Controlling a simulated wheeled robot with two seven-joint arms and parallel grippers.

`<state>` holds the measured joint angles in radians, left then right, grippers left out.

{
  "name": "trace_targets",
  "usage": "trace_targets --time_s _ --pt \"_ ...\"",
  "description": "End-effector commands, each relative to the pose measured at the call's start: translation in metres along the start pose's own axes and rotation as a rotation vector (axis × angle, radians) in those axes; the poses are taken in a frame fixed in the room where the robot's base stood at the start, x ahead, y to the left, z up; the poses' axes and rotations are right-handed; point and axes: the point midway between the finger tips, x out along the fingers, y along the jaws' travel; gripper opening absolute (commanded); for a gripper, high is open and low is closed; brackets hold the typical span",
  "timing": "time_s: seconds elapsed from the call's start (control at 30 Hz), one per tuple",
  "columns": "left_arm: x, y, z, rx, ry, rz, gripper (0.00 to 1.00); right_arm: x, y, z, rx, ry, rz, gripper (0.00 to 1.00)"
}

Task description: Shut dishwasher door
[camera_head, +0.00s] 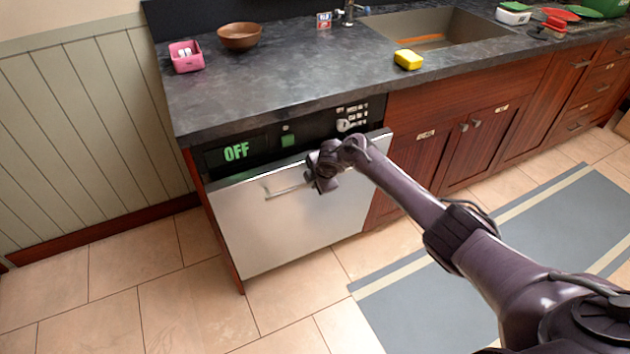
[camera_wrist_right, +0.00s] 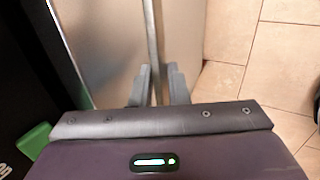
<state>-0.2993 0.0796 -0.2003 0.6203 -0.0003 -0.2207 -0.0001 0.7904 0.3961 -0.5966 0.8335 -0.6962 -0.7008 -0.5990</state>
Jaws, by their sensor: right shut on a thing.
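The dishwasher door (camera_head: 290,232) is a silver panel under the counter. Its top edge leans out a little from the black control panel (camera_head: 262,150), which reads OFF in green. A thin bar handle (camera_head: 284,191) runs across the upper door. My right gripper (camera_head: 318,180) is at the right part of this handle. In the right wrist view, the fingers (camera_wrist_right: 158,88) sit on both sides of the handle bar (camera_wrist_right: 153,45), shut on it, with the door (camera_wrist_right: 105,50) beside them. My left gripper is not in view.
The dark countertop (camera_head: 270,90) above holds a pink container (camera_head: 187,62), a brown bowl (camera_head: 239,37) and a yellow sponge (camera_head: 408,60) near the sink (camera_head: 470,28). Wooden cabinets (camera_head: 440,160) stand to the right. The tiled floor (camera_head: 170,290) in front is clear, with a grey rug (camera_head: 400,320).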

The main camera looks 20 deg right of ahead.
Motion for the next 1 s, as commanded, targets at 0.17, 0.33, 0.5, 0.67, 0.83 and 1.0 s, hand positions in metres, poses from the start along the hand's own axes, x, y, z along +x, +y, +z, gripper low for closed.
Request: trace_targets --time_s 0.17,0.33,0.5,0.67,0.83,1.0 --pt "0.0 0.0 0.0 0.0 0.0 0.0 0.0 -0.001 0.002 0.0 0.001 0.0 0.004 0.18" --pt "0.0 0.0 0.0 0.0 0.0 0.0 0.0 -0.001 0.001 0.0 0.0 0.0 0.002 0.31" --pt "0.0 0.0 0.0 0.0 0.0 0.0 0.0 -0.001 0.001 0.0 0.0 0.0 0.001 0.31" --pt "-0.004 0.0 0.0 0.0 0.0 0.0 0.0 -0.009 0.001 0.001 0.0 0.001 0.002 0.31" --pt "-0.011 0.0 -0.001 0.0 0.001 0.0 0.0 -0.034 0.002 0.001 -0.001 0.0 0.004 0.31" --pt "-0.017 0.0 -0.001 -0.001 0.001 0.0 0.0 -0.06 0.002 0.001 -0.002 0.0 0.003 0.31"
